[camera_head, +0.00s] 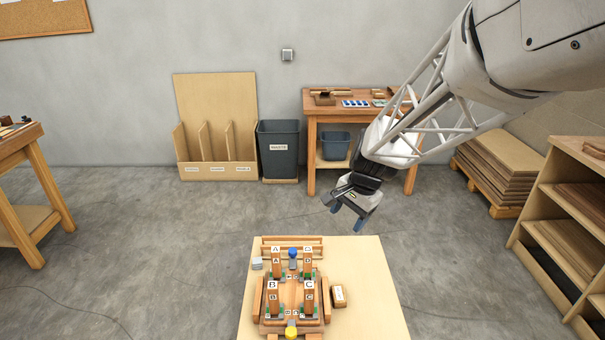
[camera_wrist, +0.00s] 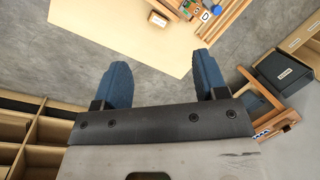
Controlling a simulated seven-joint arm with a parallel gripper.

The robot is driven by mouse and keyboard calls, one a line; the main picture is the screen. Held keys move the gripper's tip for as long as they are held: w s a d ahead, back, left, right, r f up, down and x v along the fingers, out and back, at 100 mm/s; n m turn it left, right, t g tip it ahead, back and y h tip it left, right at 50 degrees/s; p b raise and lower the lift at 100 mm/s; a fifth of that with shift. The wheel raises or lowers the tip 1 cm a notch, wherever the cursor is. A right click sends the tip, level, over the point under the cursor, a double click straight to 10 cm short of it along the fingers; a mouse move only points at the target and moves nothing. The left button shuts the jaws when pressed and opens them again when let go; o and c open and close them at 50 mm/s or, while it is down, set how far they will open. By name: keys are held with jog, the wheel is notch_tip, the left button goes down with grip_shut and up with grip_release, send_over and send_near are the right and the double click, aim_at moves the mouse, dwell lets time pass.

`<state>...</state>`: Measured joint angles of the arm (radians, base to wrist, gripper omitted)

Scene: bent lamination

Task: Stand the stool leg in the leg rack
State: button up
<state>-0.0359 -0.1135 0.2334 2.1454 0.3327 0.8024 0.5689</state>
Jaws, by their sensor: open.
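On the pale board stands a wooden fixture (camera_head: 292,318) with upright wooden posts lettered A (camera_head: 276,262), B (camera_head: 273,299), C (camera_head: 309,298) and D (camera_head: 307,262). Post D (camera_wrist: 205,15) also shows at the top of the wrist view. I cannot tell for certain which piece is the stool leg or whether this fixture is the leg rack. A blue knob (camera_head: 293,253) is at its back and a yellow knob (camera_head: 291,331) at its front. My gripper (camera_head: 347,214) is open and empty, behind and right of the fixture, its blue fingers (camera_wrist: 162,68) apart with nothing between them.
The pale board (camera_head: 375,300) is bare on its right, except for a small labelled wooden block (camera_head: 339,296). A grey block (camera_head: 257,263) lies left of the fixture. A divided wooden stand (camera_head: 218,172), grey bin (camera_head: 279,150), side table (camera_head: 310,120) and shelf unit (camera_head: 570,215) stand around.

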jog(key=w+a+f+m+y, duration=0.1)
jog(key=w+a+f+m, duration=0.1)
jog(key=w+f, duration=0.4)
jog(key=w+a+f+m, duration=0.2)
jog(key=w+f+m, duration=0.1)
jog(key=w+f, duration=0.35)
jog(key=m+g, duration=0.1)
jog(key=m, duration=0.3)
send_over(308, 249)
jog(key=d, duration=0.2)
jog(key=shift+y, duration=0.4)
notch_tip(308, 249, down, 15)
jog(key=shift+w+d+r, duration=0.1)
jog(key=shift+d+r, duration=0.05)
jog(key=shift+r, duration=0.05)
jog(key=shift+x, duration=1.3)
jog(key=shift+s+x, duration=0.2)
jog(key=shift+x, duration=2.4)
